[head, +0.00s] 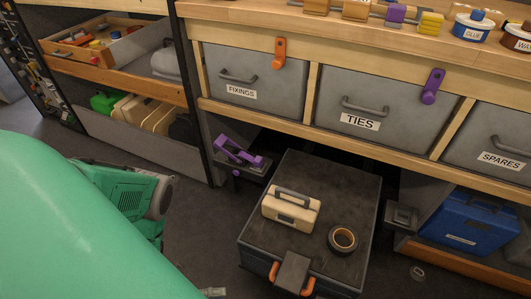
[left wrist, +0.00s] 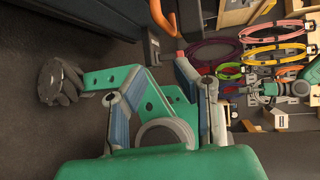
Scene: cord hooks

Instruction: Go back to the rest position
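My left gripper (left wrist: 160,100) shows in the left wrist view with its two blue-grey fingers spread apart. I see nothing held between them. In the head view my green left arm fills the lower left, and its fingers cannot be made out clearly. A small green and grey shape at the right of the left wrist view may be part of my right arm, too small to read. Several coloured cord loops, among them a pink one (left wrist: 278,31) and a purple one (left wrist: 212,53), show at the upper right of the left wrist view.
A dark chest (head: 335,210) stands on the floor, bearing a cream case (head: 291,209) and a black tape roll (head: 343,240). Behind it is a wooden bench (head: 330,42) with labelled grey drawers. A blue box (head: 465,222) sits under it. Dark floor is clear left of the chest.

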